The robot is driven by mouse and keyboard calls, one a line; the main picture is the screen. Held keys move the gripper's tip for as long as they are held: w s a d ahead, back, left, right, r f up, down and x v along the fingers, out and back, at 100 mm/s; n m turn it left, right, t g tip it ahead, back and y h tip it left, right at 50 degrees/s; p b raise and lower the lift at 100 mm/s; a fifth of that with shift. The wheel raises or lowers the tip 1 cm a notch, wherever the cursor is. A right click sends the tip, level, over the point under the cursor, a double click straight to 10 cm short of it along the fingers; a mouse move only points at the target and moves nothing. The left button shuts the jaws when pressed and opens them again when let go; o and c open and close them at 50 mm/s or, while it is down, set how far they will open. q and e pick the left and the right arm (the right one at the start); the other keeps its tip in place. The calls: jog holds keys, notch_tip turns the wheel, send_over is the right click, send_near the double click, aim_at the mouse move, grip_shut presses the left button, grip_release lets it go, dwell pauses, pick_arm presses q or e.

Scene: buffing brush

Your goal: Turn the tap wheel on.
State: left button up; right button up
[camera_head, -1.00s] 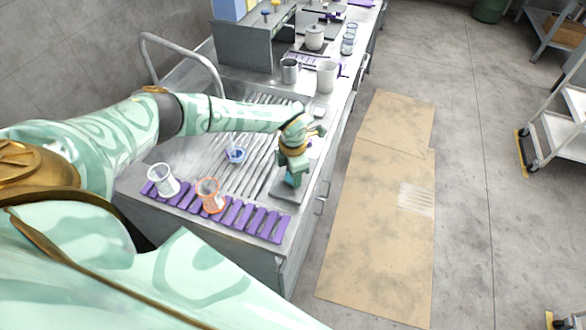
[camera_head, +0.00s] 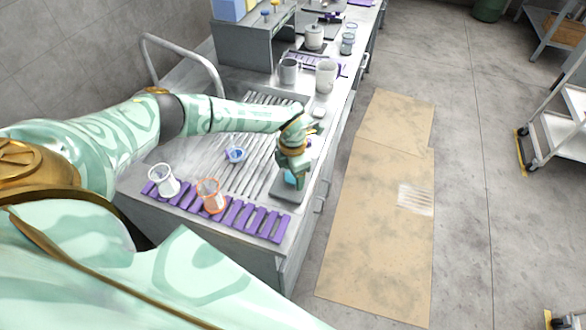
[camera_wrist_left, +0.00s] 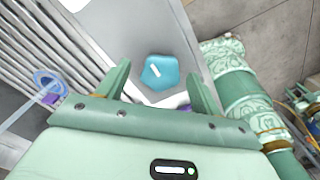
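The tap wheel, as far as I can tell, is a teal five-sided knob (camera_wrist_left: 163,73) with a white mark on top. It also shows partly in the head view (camera_head: 291,178), above a grey plate near the counter's front edge. My left gripper (camera_head: 291,166) is directly over it, and hides part of it there. In the left wrist view, the fingers of my left gripper (camera_wrist_left: 160,70) are spread apart, with the knob between and just beyond their tips. Contact cannot be made out. My right gripper is not in view.
Grey mugs (camera_head: 289,71) stand further back.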

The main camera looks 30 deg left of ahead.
pick_arm(q)
notch_tip(320, 180, up, 16)
jog(key=p, duration=0.1)
jog(key=shift+r, duration=0.15)
dwell(0.3)
dwell(0.4)
